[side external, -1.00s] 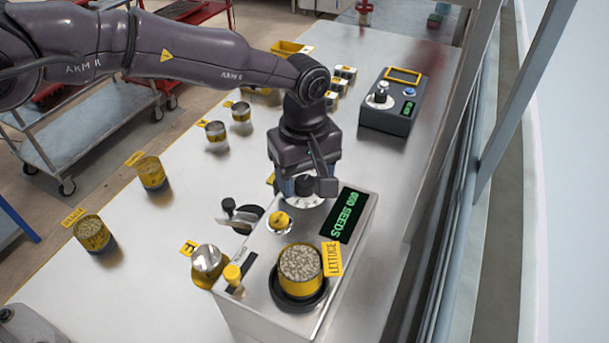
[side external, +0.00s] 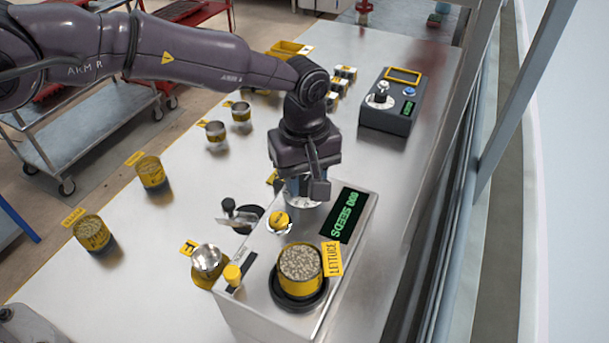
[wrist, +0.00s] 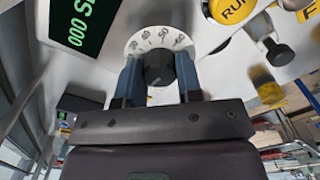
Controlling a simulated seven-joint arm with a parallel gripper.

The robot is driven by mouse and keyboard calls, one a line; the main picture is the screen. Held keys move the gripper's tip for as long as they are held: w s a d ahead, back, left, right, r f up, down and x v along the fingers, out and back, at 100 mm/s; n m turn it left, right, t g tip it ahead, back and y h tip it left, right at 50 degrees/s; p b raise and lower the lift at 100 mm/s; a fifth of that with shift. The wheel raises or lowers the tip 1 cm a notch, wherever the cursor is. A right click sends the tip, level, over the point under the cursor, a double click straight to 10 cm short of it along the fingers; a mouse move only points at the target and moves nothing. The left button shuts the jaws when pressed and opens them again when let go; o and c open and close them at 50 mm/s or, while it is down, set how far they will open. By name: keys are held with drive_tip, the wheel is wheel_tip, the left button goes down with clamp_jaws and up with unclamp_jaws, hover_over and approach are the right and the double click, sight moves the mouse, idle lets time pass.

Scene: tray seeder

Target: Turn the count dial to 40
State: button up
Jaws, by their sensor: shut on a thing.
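The count dial is a black knob (wrist: 159,66) on a white numbered plate (wrist: 143,38); in the side view my gripper mostly covers it, with the plate's edge showing below. My gripper (wrist: 160,80) is shut on the knob, one blue-grey finger on each side. My gripper (side external: 305,195) comes down onto the box from above.
A yellow RUN button (side external: 280,222) sits near the dial. A lettuce seed can (side external: 300,272) stands on the box's front. A black lever (side external: 230,207) and metal cup (side external: 206,260) are at its left.

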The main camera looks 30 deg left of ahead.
sight(305, 180)
drive_tip(key=m, duration=1.6)
drive_tip(key=shift+m, duration=0.4)
drive_tip(key=m, duration=0.6)
drive_tip(key=shift+r, duration=0.1)
drive_tip(key=o, duration=0.9)
drive_tip(key=shift+o, duration=0.2)
wheel_tip(305, 180, up, 13)
